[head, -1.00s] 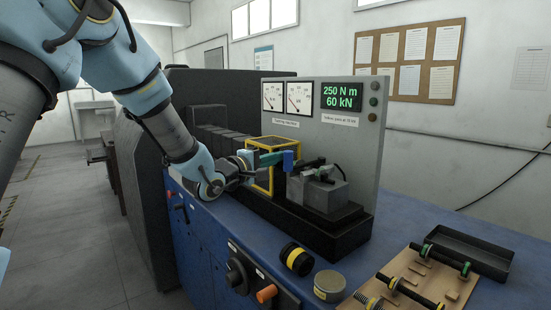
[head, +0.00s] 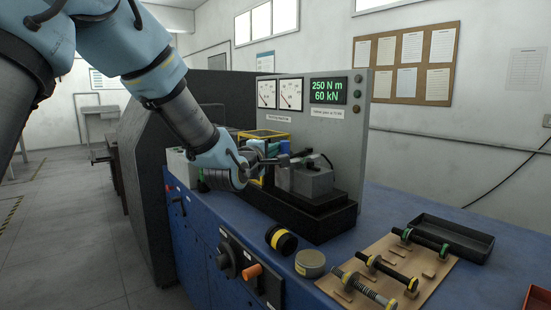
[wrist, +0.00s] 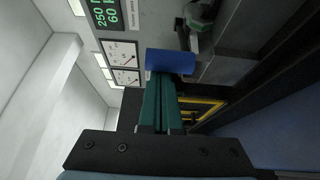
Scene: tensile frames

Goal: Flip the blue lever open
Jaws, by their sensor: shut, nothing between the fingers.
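The blue lever (wrist: 170,62) shows in the wrist view as a short blue block just beyond the tips of my gripper (wrist: 158,78). My gripper's teal fingers are shut together, with nothing between them. The lever overlaps the fingertips in the picture; I cannot tell whether they touch. In the head view, my gripper (head: 282,149) reaches in from the left beside the grey block of the test machine (head: 305,179).
A yellow frame (wrist: 205,103) lies close beside the fingers. The panel with gauges (head: 315,125) stands behind. A black and yellow roll (head: 281,241), a round tin (head: 310,263) and a board with specimens (head: 375,254) are in front. An empty black tray (head: 450,236) is at right.

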